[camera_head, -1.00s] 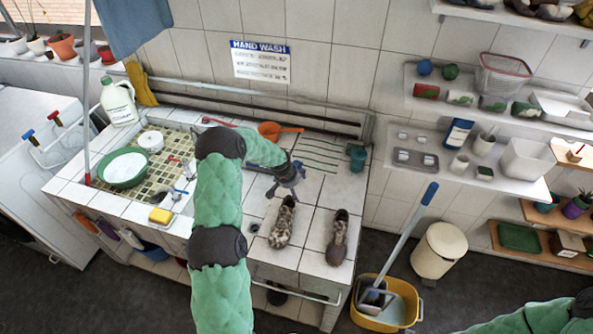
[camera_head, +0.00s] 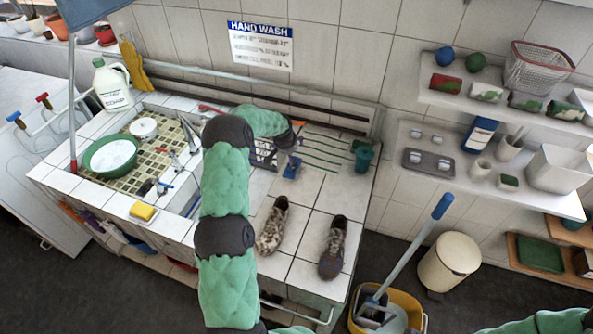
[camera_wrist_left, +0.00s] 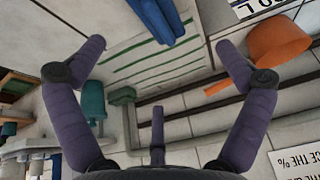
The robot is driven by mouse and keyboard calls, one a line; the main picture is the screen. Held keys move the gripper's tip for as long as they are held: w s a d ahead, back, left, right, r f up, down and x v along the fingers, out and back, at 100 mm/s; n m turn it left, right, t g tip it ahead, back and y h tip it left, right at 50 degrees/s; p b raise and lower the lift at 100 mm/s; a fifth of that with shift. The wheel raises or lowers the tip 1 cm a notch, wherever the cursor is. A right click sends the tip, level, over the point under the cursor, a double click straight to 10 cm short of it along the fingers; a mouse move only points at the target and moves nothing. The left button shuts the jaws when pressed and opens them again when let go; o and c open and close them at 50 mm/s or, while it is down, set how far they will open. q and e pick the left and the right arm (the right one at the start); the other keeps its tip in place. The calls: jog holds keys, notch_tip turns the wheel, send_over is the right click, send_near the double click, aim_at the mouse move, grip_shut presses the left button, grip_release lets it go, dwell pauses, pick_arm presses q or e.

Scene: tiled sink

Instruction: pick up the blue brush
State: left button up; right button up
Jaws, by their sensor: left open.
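The blue brush (camera_head: 291,169) is on the tiled counter, just in front of my left gripper (camera_head: 287,142) in the head view. In the left wrist view, part of the blue brush (camera_wrist_left: 163,16) shows at the top edge, cut off by the frame. It lies beyond and between the fingertips of my left gripper (camera_wrist_left: 158,50). Those fingers are spread wide with nothing between them. In the head view the gripper partly hides the area behind the brush. A green sleeve of my right arm shows at the lower right; its gripper is out of frame.
Two shoes (camera_head: 272,226) (camera_head: 333,247) stand on the counter in front. In the wrist view an orange scoop (camera_wrist_left: 275,42) is near the right finger. A sink basin (camera_head: 185,165) lies left.

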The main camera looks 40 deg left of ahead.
pick_arm(q)
jog(key=b+x, duration=0.1)
jog(key=x, duration=0.1)
jog(key=shift+w+f, duration=0.2)
jog(key=shift+w, duration=0.1)
send_over(296, 165)
jog(key=s, duration=0.2)
jog(key=f, duration=0.4)
jog(key=shift+w, duration=0.2)
jog(key=x, duration=0.4)
jog(key=shift+s+d+f, duration=0.2)
jog(key=shift+d, duration=0.05)
jog(key=shift+w+a+f, duration=0.1)
jog(key=shift+w+f, duration=0.15)
jog(key=shift+f, duration=0.3)
jog(key=c, duration=1.3)
